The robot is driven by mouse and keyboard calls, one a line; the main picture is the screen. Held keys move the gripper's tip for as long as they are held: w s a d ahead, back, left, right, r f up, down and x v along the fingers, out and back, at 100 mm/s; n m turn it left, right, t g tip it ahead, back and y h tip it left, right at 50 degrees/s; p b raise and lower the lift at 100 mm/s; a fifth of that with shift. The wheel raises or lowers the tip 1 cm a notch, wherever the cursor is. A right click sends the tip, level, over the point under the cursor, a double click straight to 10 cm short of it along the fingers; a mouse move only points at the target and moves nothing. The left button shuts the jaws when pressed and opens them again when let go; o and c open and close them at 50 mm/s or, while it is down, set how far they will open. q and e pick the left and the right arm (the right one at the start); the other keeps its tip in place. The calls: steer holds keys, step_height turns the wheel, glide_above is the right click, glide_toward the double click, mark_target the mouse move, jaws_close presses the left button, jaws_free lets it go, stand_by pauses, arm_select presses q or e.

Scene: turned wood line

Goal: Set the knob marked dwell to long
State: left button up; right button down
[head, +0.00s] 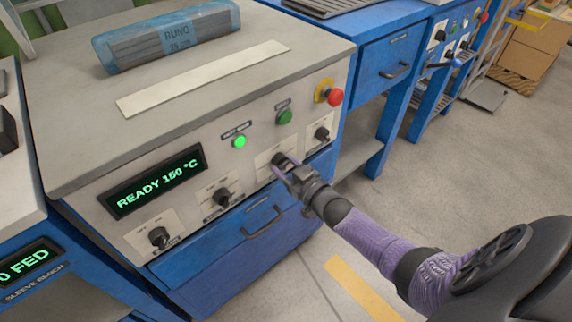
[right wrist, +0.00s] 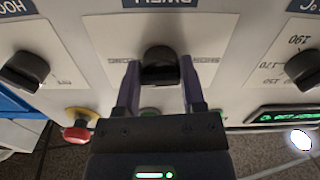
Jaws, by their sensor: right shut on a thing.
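The dwell knob (right wrist: 160,66) is black and sits on a pale plate on the machine's front panel. Its label shows upside down at the top of the right wrist view, with small blurred markings on either side. My right gripper (right wrist: 160,82) is shut on this knob, one purple finger on each side. In the head view my right gripper (head: 290,170) reaches the panel from the lower right and partly covers the knob and its plate. I cannot tell which marking the knob points to. My left gripper is not in view.
Neighbouring knobs are the hood knob (right wrist: 25,70) and the temperature knob (right wrist: 303,68). The display (head: 153,181) reads READY 150 °C. A green lit lamp (head: 239,142), a green button (head: 285,116) and a red stop button (head: 335,97) are nearby. A drawer handle (head: 262,222) is below.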

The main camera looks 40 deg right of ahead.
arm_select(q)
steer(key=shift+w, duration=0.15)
arm_select(e)
steer(key=shift+m, duration=0.6)
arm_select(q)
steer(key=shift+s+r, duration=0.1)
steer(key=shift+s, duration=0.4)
arm_select(e)
steer(key=shift+c, duration=0.9)
jaws_free()
arm_select(q)
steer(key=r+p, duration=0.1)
steer(key=p, duration=0.1)
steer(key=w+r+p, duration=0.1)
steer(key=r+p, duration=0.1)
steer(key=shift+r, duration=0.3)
arm_select(e)
steer(key=s, duration=1)
steer(key=shift+d, duration=0.4)
